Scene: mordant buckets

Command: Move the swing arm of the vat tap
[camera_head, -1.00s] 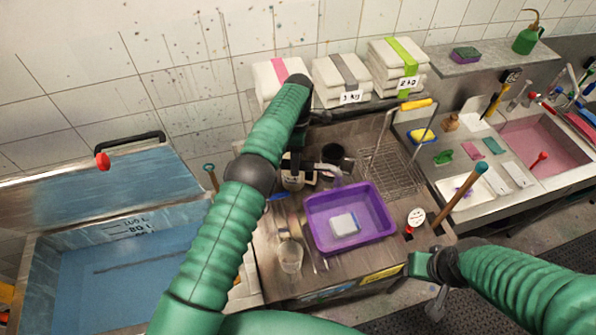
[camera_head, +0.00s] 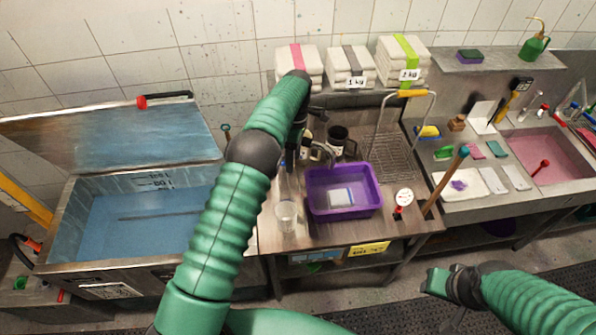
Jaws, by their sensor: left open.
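A grey curved arm (camera_head: 325,152), which looks like a tap spout, reaches over the back left of the purple tub (camera_head: 345,212). I cannot tell for sure that it is the vat tap's swing arm. My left gripper (camera_head: 300,160) hangs close beside it, on its left, open; its fingers are partly hidden by my arm, and I cannot tell whether they touch the spout. The blue-filled vat (camera_head: 140,212) stands at the left with its lid (camera_head: 110,138) raised. My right gripper (camera_head: 448,284) is low at the right, over the floor, away from these things; its jaws are unclear.
A glass beaker (camera_head: 286,216) stands left of the tub. A dark mug (camera_head: 338,139) and a wire rack (camera_head: 385,150) are behind it. A dial gauge (camera_head: 403,198) and a blue-topped stick (camera_head: 446,180) stand to its right. A pink-filled sink (camera_head: 548,153) is farther right.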

